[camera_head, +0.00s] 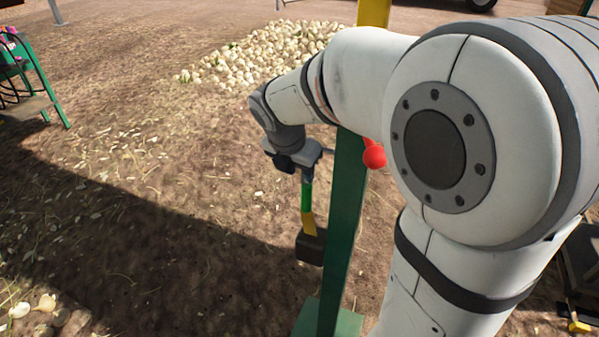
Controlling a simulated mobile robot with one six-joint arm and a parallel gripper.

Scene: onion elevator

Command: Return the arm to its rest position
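My white arm reaches across the right half of the view from the lower right. My gripper (296,160), dark grey, is at its far end, left of a green post. It is small and partly seen, so I cannot tell whether its fingers are open or shut. A green and yellow bar (307,208) with a dark block (311,246) at its lower end shows just below the gripper. I cannot tell whether the gripper touches or holds this bar.
The green post (345,215) stands close beside the gripper, with a red ball knob (374,155) and a yellow upper part (374,12). An onion pile (262,55) lies behind. A green metal frame (45,80) stands at left. Open soil lies at left and centre.

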